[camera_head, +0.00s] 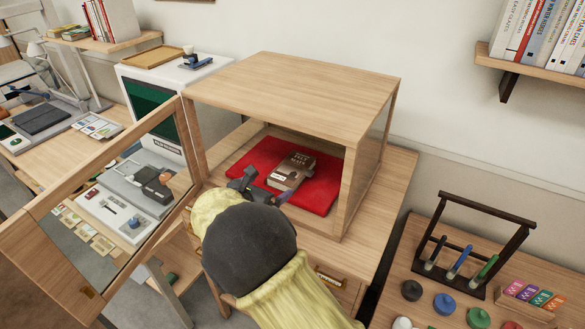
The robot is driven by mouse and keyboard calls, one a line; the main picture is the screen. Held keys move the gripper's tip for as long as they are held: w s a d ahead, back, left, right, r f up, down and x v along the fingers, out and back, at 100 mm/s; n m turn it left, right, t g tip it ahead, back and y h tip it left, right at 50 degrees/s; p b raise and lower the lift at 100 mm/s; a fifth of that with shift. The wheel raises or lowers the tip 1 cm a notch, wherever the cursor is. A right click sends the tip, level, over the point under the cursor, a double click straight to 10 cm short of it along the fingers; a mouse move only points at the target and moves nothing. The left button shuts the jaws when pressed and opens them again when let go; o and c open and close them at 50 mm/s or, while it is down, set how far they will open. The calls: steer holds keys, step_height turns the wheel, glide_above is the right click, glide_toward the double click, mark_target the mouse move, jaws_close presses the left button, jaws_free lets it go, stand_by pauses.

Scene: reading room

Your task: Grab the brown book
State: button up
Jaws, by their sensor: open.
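The brown book (293,169) lies flat on a red cloth (318,191) inside a wooden display case (305,82). The glass-paned door (104,196) of the case stands open toward the left. My gripper (262,190) is at the open front of the case, just to the left of and nearer than the book. Its jaws are open and appear apart from the book. My yellow and dark arm hides part of the gripper and the front edge of the case.
The case's right side wall (363,167) and top bound the opening. A table at the right holds a dark wooden rack (468,245) and several coloured round pieces. A shelf of books (540,62) hangs at upper right. A desk with equipment stands left.

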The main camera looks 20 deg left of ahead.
mark_target(280, 180)
steer(key=p+x, duration=0.1)
steer(key=x, duration=0.4)
steer(key=shift+w+p, duration=0.3)
steer(key=shift+p, duration=0.2)
steer(key=p+x, duration=0.2)
steer(key=x, duration=0.2)
steer(key=shift+w+d+r+p, duration=0.2)
steer(key=shift+d+p, duration=0.1)
steer(key=shift+p, duration=0.1)
steer(key=shift+w+a+f, duration=0.1)
steer(key=shift+f, duration=0.1)
steer(key=shift+a+f, duration=0.1)
steer(key=shift+a, duration=0.05)
steer(key=shift+s, duration=0.25)
